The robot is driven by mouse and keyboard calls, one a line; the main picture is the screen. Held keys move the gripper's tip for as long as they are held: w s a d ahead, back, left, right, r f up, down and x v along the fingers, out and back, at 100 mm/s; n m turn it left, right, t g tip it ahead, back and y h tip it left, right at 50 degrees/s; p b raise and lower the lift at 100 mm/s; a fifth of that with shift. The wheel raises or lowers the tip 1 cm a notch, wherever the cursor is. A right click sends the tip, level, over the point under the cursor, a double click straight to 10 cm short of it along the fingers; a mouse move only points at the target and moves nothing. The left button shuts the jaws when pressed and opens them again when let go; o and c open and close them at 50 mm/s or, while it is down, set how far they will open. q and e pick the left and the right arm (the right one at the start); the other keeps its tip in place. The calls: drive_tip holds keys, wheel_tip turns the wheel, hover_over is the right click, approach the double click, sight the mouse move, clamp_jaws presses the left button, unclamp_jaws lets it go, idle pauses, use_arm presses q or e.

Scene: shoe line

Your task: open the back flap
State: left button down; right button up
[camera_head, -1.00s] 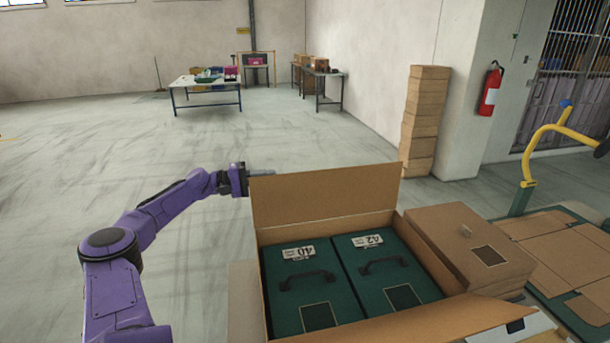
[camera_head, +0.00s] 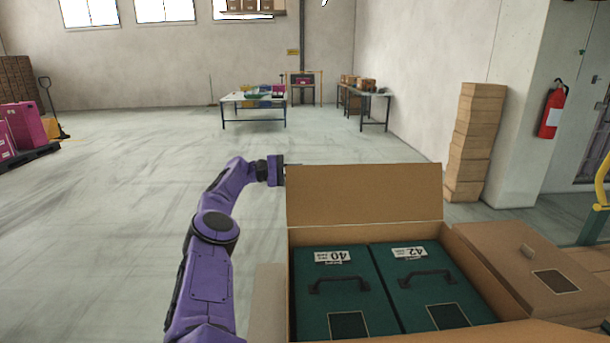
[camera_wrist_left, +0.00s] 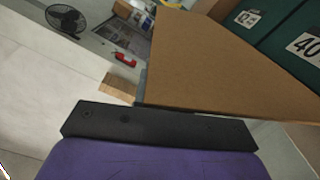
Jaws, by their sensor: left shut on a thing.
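The back flap (camera_head: 365,194) is a plain brown cardboard panel standing up along the far side of an open carton (camera_head: 292,270). My left gripper (camera_head: 285,168) is at the flap's upper left corner, shut on its edge. In the left wrist view the flap (camera_wrist_left: 210,72) reaches in between the fingers (camera_wrist_left: 142,88), which are mostly hidden by the board and the dark gripper body. Two green boxes with black handles, labelled 40 (camera_head: 330,290) and 42 (camera_head: 430,283), lie inside the carton. My right gripper is not in view.
A brown carton (camera_head: 530,265) with a small handle is right of the open carton. A stack of brown boxes (camera_head: 475,140) stands by the wall. Tables (camera_head: 253,102) are far back.

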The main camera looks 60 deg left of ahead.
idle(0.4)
use_arm(q)
drive_tip(key=c, duration=1.3)
unclamp_jaws()
